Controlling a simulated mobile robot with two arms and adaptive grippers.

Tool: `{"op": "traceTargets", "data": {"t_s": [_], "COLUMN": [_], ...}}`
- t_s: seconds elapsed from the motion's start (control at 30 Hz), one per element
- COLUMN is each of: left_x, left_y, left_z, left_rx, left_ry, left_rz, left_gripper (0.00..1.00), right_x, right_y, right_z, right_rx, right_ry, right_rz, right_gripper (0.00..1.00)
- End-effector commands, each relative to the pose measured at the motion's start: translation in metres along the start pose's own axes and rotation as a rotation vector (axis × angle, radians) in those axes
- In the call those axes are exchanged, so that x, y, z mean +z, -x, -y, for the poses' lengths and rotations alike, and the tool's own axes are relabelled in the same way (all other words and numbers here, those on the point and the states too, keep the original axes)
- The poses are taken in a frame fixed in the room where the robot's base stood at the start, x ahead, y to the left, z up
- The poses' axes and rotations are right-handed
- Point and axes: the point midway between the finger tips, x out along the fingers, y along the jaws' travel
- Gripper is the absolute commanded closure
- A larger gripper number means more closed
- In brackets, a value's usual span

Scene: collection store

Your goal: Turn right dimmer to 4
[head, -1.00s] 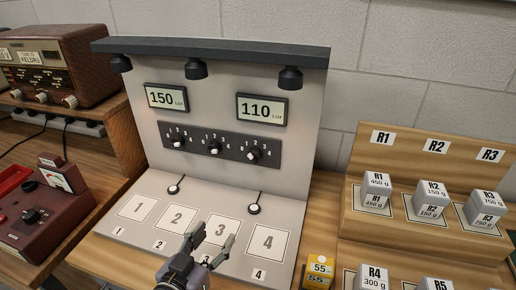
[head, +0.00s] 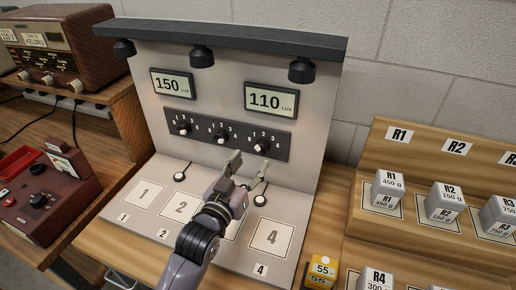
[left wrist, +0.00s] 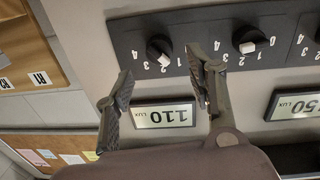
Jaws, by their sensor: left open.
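The right dimmer (head: 262,146) is a round black knob with a white mark, rightmost on the black dimmer panel (head: 243,152) of the grey lighting stand. In the left wrist view the picture is upside down; the right dimmer (left wrist: 158,47) shows there with its white mark toward the 2. The display (head: 271,100) above it reads 110 lux. My left gripper (head: 251,163) is open and empty, just below and in front of this dimmer. In the left wrist view its fingers (left wrist: 160,66) stand apart on either side of the knob, not visibly touching it.
The middle dimmer (head: 221,138) and left dimmer (head: 184,129) sit on the same panel. A left display (head: 173,84) reads 150 lux. Lamps hang under the dark top ledge (head: 230,36). A wooden weight rack (head: 420,180) stands right; a radio (head: 68,45) stands left.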

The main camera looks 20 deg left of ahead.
Motion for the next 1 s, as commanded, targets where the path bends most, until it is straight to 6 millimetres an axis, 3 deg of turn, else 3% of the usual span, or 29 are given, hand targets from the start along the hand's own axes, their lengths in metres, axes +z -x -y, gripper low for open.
{"op": "traceTargets", "data": {"t_s": [0.1,0.33,0.7,1.0], "left_x": [-0.002,-0.001,0.0,0.0], "left_y": [-0.024,-0.051,-0.056,-0.056], "left_z": [0.0,0.0,0.0,0.0], "left_rx": [0.0,-0.001,-0.001,-0.001], "left_ry": [0.0,0.0,0.0,0.0], "left_rz": [-0.002,-0.001,0.0,0.0], "left_gripper": [0.5,0.5,0.5,0.69], "right_x": [-0.009,-0.009,-0.003,-0.002], "right_y": [0.006,0.009,0.009,0.009], "right_z": [-0.002,-0.002,-0.004,-0.004], "right_rx": [0.002,0.003,0.005,0.005], "right_ry": [0.0,0.0,0.001,0.001], "right_rz": [-0.014,-0.014,-0.004,-0.003], "right_gripper": [0.5,0.5,0.5,0.5]}}
